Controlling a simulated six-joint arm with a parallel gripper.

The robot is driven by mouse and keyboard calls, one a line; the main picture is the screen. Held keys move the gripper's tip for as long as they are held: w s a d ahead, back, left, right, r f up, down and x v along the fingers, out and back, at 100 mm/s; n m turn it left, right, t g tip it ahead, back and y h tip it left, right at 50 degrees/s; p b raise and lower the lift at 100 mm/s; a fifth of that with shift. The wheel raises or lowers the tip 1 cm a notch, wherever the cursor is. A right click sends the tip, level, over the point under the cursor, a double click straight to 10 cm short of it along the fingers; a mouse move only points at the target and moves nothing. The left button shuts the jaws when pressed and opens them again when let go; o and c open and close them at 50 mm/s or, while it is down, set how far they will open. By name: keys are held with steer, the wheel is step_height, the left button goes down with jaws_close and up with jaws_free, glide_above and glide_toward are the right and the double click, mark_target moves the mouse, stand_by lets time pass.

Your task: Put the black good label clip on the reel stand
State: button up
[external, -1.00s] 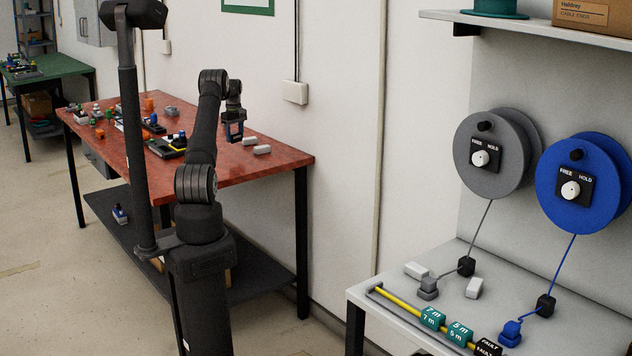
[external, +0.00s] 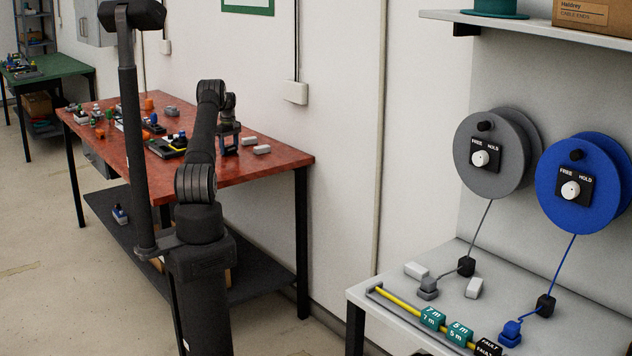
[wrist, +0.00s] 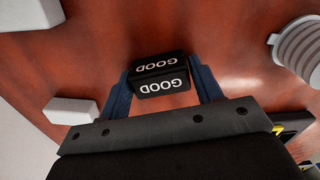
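The black label clip (wrist: 160,84) reads GOOD on two faces in the wrist view. It lies between the two blue fingers of my gripper (wrist: 160,72), with a fingertip close at each side. I cannot make out whether the fingertips touch it. In the external view my gripper (external: 230,150) is low at the red table, its fingers apart. The clip cannot be made out there. The reel stand is the grey bench at the right, with a grey reel (external: 488,130) and a blue reel (external: 575,220). A yellow rod (external: 400,299) on its front edge carries green and black label clips.
White blocks (external: 262,149) lie on the red table (external: 270,170) right of my gripper; two also show in the wrist view (wrist: 70,111). A ribbed grey-white object (wrist: 300,48) is at the wrist view's right. Several small parts and a black tray (external: 165,148) lie left of my gripper.

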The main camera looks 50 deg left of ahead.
steer(key=shift+o, duration=1.4)
step_height(320, 180, up, 17)
steer(key=shift+a+f, duration=0.2)
steer(key=shift+a, duration=0.2)
steer(key=shift+o, duration=0.4)
steer(key=shift+r, duration=0.4)
